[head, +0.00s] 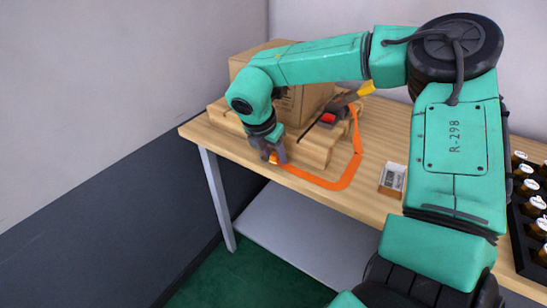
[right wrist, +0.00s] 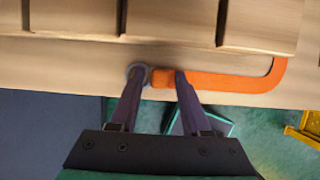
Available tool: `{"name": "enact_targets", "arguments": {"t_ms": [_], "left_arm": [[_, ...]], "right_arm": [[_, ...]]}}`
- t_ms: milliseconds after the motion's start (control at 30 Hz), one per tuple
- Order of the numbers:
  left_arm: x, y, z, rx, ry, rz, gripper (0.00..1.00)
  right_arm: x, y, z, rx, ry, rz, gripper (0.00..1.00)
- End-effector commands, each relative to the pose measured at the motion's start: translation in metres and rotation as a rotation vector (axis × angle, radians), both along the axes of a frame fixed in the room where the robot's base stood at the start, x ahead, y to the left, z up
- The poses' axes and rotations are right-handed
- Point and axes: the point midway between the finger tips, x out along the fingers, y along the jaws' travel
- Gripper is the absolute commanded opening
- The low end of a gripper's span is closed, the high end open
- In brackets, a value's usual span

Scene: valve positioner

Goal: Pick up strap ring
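The orange strap (head: 340,184) lies on the wooden table and bends round the front of a slatted wooden block. In the right wrist view, the strap (right wrist: 215,82) ends at a small grey ring (right wrist: 141,69) near the table's front edge. My right gripper (head: 272,155) is low over that end of the strap. In the right wrist view, my right gripper (right wrist: 158,78) is open. Its left finger overlaps the ring and its right finger crosses the strap. I cannot tell whether either finger touches them. My left gripper is not in view.
The slatted block (head: 315,143) and a cardboard box (head: 300,105) stand behind the gripper. A red-and-black tool with a yellow end (head: 328,118) rests on the block. A small labelled box (head: 392,180) lies to the right, and a black bottle rack (head: 525,235) stands farther right.

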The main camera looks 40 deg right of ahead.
Motion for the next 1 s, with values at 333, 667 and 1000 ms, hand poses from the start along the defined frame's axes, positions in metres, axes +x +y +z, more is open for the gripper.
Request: {"name": "enact_targets", "arguments": {"t_ms": [333,667,1000], "left_arm": [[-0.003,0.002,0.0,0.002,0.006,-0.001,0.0],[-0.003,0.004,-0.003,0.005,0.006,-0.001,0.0],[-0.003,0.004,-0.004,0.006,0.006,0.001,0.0]], "right_arm": [[0.0,0.0,0.001,0.0,0.0,0.0,0.0],[0.001,0.0,0.029,-0.001,-0.005,0.0,0.0],[0.001,0.0,0.149,-0.003,-0.006,-0.002,0.0]]}}
